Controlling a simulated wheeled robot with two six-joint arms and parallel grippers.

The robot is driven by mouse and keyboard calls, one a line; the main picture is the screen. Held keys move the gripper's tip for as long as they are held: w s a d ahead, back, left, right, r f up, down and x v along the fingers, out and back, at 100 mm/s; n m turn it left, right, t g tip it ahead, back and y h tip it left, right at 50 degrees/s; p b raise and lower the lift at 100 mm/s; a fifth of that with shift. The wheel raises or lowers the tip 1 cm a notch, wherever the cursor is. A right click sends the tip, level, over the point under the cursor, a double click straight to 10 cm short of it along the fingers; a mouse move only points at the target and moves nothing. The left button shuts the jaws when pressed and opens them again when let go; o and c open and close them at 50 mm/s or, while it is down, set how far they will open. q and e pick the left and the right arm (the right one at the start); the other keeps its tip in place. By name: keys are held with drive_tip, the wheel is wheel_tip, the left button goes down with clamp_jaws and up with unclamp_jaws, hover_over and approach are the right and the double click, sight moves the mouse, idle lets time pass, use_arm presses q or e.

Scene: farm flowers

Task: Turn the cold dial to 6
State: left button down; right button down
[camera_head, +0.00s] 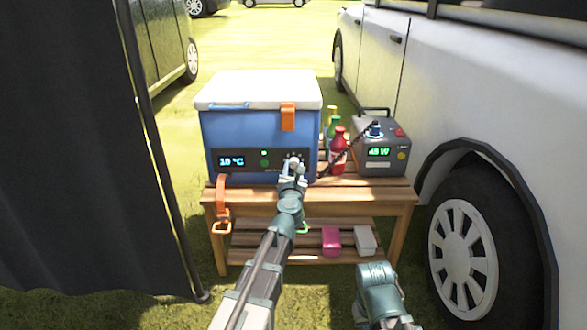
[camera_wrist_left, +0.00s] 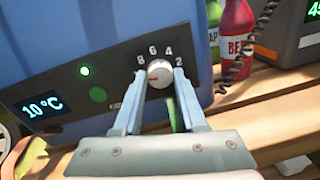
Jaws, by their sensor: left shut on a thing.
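The cold dial is a small silver knob (camera_wrist_left: 159,72) with a red mark, on the dark front panel (camera_wrist_left: 70,95) of a blue cooler (camera_head: 262,128). In the left wrist view the numbers 8, 6, 4 and 2 arc above it, and the red mark points left, below the 8. The cooler's display (camera_wrist_left: 43,106) reads 10 °C beside a lit green light (camera_wrist_left: 84,71). My left gripper (camera_head: 293,165) is at the dial, its two fingers shut on the knob from either side. Only part of my right arm shows at the bottom; its fingers are not visible.
The cooler stands on a slatted wooden table (camera_head: 345,195). Red, yellow and green bottles (camera_head: 338,155) and a grey power box (camera_head: 382,150) stand to its right. An orange strap (camera_head: 221,200) hangs at the left. A white vehicle (camera_head: 480,100) is close on the right.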

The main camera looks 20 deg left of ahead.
use_arm(q)
drive_tip(key=m, duration=0.3)
drive_tip(key=shift+r, duration=0.1)
drive_tip(key=m+p, duration=0.1)
drive_tip(key=m, duration=0.3)
drive_tip(key=shift+m, duration=0.3)
drive_tip(key=m, duration=0.4)
drive_tip(key=shift+g, duration=0.4)
drive_tip(key=shift+d+m+y, duration=0.1)
drive_tip(key=shift+m+y, duration=0.2)
drive_tip(key=shift+m, duration=1.4)
drive_tip(key=shift+c, duration=2.3)
unclamp_jaws()
